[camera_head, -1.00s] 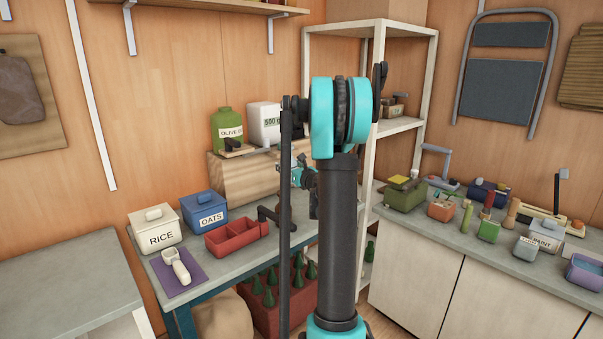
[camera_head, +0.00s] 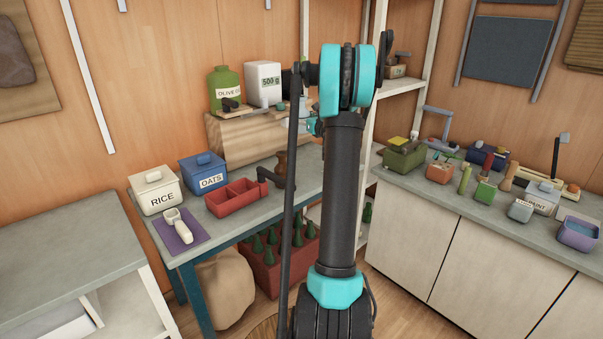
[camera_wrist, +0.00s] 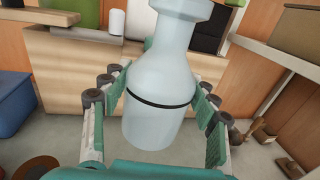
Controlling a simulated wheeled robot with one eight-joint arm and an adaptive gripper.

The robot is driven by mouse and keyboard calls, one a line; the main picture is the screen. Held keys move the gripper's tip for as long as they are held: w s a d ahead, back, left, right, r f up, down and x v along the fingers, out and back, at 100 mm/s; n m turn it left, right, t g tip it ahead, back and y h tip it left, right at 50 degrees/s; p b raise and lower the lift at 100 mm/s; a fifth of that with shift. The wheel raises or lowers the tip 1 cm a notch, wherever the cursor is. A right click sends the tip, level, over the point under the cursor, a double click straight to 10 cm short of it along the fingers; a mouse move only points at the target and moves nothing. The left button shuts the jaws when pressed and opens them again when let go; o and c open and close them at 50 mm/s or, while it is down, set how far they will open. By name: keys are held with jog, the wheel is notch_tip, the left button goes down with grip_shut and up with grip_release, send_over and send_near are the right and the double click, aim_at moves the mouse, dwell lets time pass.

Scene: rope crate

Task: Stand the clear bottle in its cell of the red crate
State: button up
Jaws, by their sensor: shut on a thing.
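The clear bottle (camera_wrist: 155,105), pale blue-grey with a dark band, is upright or nearly so in the wrist view. My gripper (camera_wrist: 160,92) is shut on its body, with a green-padded finger on each side. The bottle's top is cut off by the frame edge.
The grey table (camera_head: 228,226) stands above part of the crate and holds a red divided tray (camera_head: 222,203), rice (camera_head: 155,193) and oats (camera_head: 203,178) bins. A tan sack (camera_head: 225,288) sits left of the crate. White shelving (camera_head: 398,87) stands behind my arm.

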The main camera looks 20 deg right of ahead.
notch_tip(320, 180, down, 20)
jog(key=shift+r, duration=0.2)
dwell(0.5)
jog(key=shift+f, duration=0.15)
jog(key=o, duration=1.4)
